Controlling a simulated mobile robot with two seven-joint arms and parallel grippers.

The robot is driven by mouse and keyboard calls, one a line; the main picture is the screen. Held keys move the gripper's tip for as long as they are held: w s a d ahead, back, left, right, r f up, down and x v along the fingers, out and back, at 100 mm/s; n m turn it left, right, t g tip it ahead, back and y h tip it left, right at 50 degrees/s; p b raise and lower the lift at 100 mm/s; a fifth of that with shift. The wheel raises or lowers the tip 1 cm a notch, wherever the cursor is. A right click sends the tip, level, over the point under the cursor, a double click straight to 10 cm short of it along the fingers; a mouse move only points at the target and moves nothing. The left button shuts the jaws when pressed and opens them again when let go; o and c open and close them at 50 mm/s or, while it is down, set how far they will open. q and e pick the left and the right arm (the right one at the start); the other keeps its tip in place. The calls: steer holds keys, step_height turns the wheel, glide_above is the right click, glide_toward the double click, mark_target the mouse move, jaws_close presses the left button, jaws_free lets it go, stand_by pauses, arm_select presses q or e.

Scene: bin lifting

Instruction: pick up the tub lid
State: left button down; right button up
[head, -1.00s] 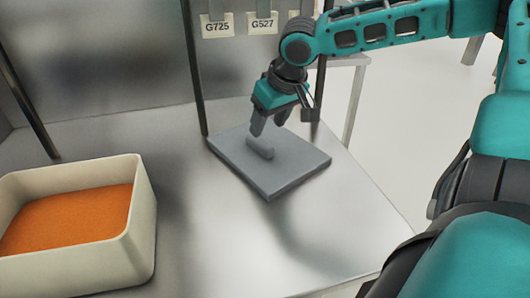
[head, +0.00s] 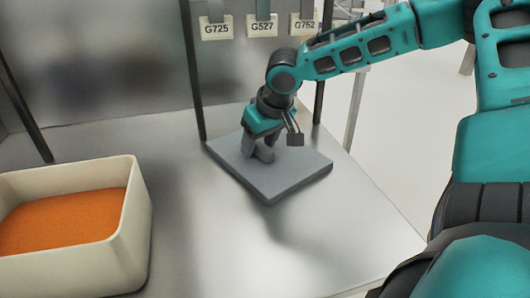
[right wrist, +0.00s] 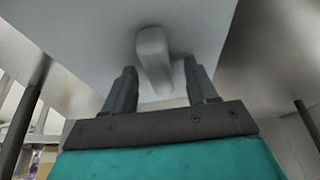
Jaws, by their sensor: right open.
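The tub lid (head: 285,181) is a flat grey square with a raised bar handle (head: 264,154), lying on the metal table. In the right wrist view the lid (right wrist: 85,35) fills the upper part, and its handle (right wrist: 153,55) shows between the fingers, nearer the left one. My right gripper (head: 258,152) is open and low over the lid, its fingers on either side of the handle. In the right wrist view the fingers (right wrist: 162,88) stand apart, with a gap on each side of the handle. My left gripper is not in view.
A cream tub (head: 133,235) with orange contents (head: 60,222) stands at the left of the table (head: 215,240). Labels (head: 262,30) hang at the back. Dark posts (head: 193,70) rise behind the lid. The table between tub and lid is clear.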

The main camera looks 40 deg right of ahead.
steer(key=shift+f, duration=0.1)
steer(key=shift+c, duration=0.2)
jaws_close()
stand_by(0.4)
